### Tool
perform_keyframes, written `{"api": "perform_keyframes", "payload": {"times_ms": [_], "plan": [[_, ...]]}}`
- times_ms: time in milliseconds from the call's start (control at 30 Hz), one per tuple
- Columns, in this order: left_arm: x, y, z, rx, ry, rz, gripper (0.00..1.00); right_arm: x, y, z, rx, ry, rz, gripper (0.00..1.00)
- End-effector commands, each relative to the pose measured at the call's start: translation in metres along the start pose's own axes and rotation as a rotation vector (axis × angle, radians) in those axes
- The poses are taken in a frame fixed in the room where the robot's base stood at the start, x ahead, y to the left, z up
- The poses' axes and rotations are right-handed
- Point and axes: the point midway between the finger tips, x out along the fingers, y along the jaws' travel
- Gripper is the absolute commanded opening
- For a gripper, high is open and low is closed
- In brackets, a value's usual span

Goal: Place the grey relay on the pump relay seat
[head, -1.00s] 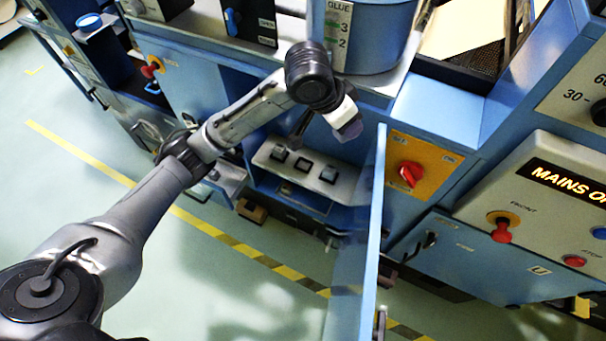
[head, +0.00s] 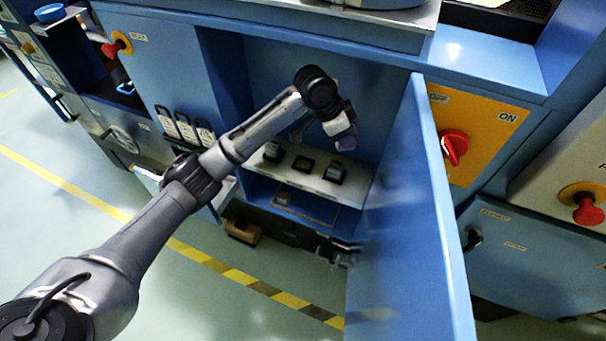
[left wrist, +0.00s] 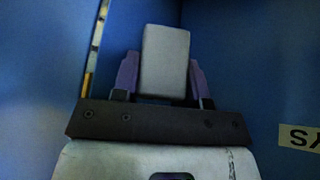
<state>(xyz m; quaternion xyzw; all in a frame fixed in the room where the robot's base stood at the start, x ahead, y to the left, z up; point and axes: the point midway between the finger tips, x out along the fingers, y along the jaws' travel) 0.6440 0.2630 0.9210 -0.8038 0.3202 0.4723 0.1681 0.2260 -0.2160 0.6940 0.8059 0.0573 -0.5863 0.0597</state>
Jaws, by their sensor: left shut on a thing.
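My left gripper (head: 343,136) is inside the open blue cabinet, above and behind the row of seats on a pale shelf panel (head: 318,184). In the left wrist view the grey relay (left wrist: 165,60) stands between the two purple fingers (left wrist: 162,78), and the gripper is shut on it. The panel carries a dark block at left (head: 272,153), a flat dark seat in the middle (head: 303,165) and a grey-topped block at right (head: 335,171). Seat labels are not readable. My right gripper is not seen.
The open blue door (head: 415,230) stands to the right of the cabinet opening. An orange panel with a red switch (head: 454,146) is beyond it. A row of black-and-white parts (head: 186,127) is on the left. A brown block (head: 243,232) lies low near the striped floor line.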

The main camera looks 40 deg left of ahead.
Motion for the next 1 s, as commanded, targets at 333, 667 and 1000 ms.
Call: {"api": "perform_keyframes", "payload": {"times_ms": [333, 667, 1000], "plan": [[0.056, -0.031, 0.029, 0.129, 0.02, 0.044, 0.15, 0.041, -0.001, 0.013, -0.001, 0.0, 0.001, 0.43], [0.07, -0.066, 0.082, 0.145, 0.021, 0.047, 0.15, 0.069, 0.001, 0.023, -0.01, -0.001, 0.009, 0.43], [0.074, -0.101, 0.135, 0.145, 0.022, 0.048, 0.15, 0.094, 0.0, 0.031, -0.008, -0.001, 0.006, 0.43]]}}
